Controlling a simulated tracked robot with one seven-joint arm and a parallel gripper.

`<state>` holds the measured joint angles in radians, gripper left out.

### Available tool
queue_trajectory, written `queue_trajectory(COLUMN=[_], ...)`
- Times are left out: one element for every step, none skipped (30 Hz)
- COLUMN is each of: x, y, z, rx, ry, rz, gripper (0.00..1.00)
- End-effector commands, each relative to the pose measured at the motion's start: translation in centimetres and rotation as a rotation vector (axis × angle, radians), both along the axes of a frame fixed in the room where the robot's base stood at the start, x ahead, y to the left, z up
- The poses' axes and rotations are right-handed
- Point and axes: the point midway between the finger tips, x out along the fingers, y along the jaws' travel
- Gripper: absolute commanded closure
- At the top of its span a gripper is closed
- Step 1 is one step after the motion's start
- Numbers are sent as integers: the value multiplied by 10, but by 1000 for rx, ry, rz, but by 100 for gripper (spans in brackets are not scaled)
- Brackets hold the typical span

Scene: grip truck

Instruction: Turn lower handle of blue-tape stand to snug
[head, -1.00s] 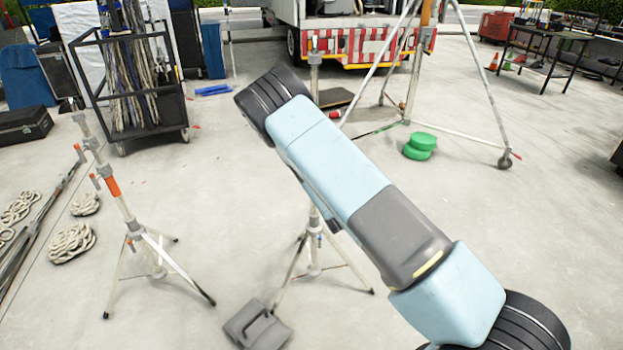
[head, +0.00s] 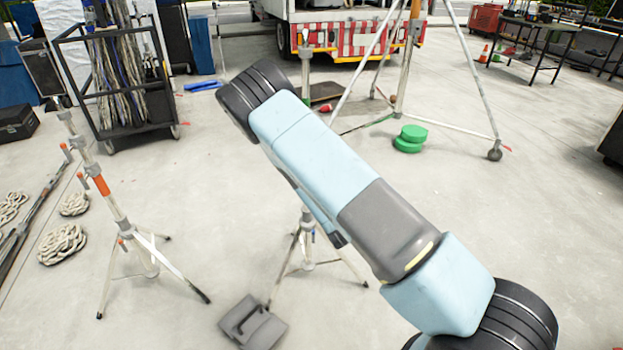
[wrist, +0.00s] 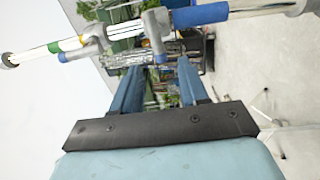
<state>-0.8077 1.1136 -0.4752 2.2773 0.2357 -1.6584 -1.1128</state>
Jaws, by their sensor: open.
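The stand stands mid-floor in the head view, its post (head: 305,75) and tripod legs (head: 308,266) showing around my arm, which hides its middle. In the wrist view it crosses the top sideways, with blue tape (wrist: 200,15) around its tube. Two grey lever handles with bluish tips show there. One handle (wrist: 156,38) hangs by the tape, just beyond my fingertips; the other (wrist: 88,48) is further left. The first seems the lower one. My gripper (wrist: 160,65) is open, its blue fingers apart with no handle clearly between them. The head view hides it behind my arm.
An orange-taped stand (head: 104,187) is at left, beside coiled ropes (head: 62,244). A grey sandbag (head: 252,322) lies near the middle stand's leg. A wheeled pole cart (head: 110,138), a large tripod (head: 470,80) and a truck (head: 350,40) are behind.

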Motion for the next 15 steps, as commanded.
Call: queue_trajectory(x=[-10, -15, -22, -26, -31, -36, -39, -42, -46, -48, -50, -52, -53, -54, -55], y=[-3, -5, -7, -9, -10, -12, -13, -14, -15, -16, -16, -17, -17, -17, -18], z=[-1, -1, -1, -1, -1, -1, -1, -1, -1, -1, -1, -1, -1, -1, -1], rx=[-2, -2, -2, -1, -2, -1, -1, -1, -1, -1, -1, -1, -1, -1, -1], ry=[3, 3, 3, 3, 3, 3, 3, 3, 2, 2, 2, 2, 2, 2, 2], rz=[0, 0, 0, 1, 1, 1, 0, 0, 0, 1, 1, 1, 1, 1, 1], gripper=[56, 56, 56, 56, 56, 56, 56, 56, 56, 56, 56, 56, 56, 56, 56])
